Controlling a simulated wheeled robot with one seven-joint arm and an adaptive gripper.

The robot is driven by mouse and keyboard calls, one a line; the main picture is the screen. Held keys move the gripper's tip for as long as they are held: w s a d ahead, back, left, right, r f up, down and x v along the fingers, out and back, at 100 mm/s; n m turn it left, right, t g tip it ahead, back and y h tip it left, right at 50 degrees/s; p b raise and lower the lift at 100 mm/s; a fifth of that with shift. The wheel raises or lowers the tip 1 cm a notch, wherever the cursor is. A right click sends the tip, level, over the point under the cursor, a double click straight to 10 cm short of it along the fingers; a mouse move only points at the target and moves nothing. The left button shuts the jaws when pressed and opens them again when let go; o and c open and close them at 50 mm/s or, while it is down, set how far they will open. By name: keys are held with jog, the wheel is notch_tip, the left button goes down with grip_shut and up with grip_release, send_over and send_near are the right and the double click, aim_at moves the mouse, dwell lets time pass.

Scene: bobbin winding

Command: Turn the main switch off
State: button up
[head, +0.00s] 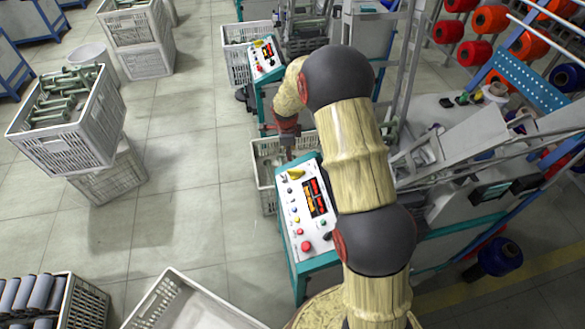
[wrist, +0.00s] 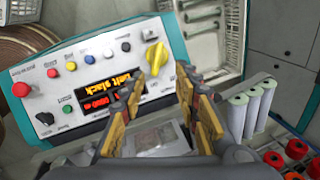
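The control panel (head: 291,226) is a white sloped face in a teal frame, and it also fills the left of the wrist view (wrist: 80,60). A large yellow rotary knob (wrist: 155,57), which looks like the main switch, is at the panel's right end in the wrist view; in the head view the yellow knob (head: 296,174) is at the panel's far end. My gripper (wrist: 161,76) is open and empty, its fingertips just short of the knob, apparently not touching it. In the head view my gripper (head: 288,150) is above the panel's far end, small and partly unclear.
The panel has a red mushroom button (wrist: 21,89), small coloured buttons, a black knob (wrist: 45,118) and a lit orange display (wrist: 103,86). A second similar panel (head: 265,57) stands behind. Crates (head: 69,148) are at left. Machine frames and spools crowd the right.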

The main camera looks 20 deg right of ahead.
aim_at(293, 170)
jog(key=w+f+m, duration=0.1)
jog(key=f, duration=0.4)
jog(key=d+f+m, duration=0.1)
jog(key=f, duration=0.4)
jog(key=w+d+f+m, duration=0.1)
jog(key=f, duration=0.5)
jog(key=shift+w+d+f+g+b, duration=0.1)
jog(key=shift+w+d+g+b, duration=0.2)
jog(key=shift+w+b, duration=0.1)
jog(key=shift+c, duration=0.6)
grip_shut()
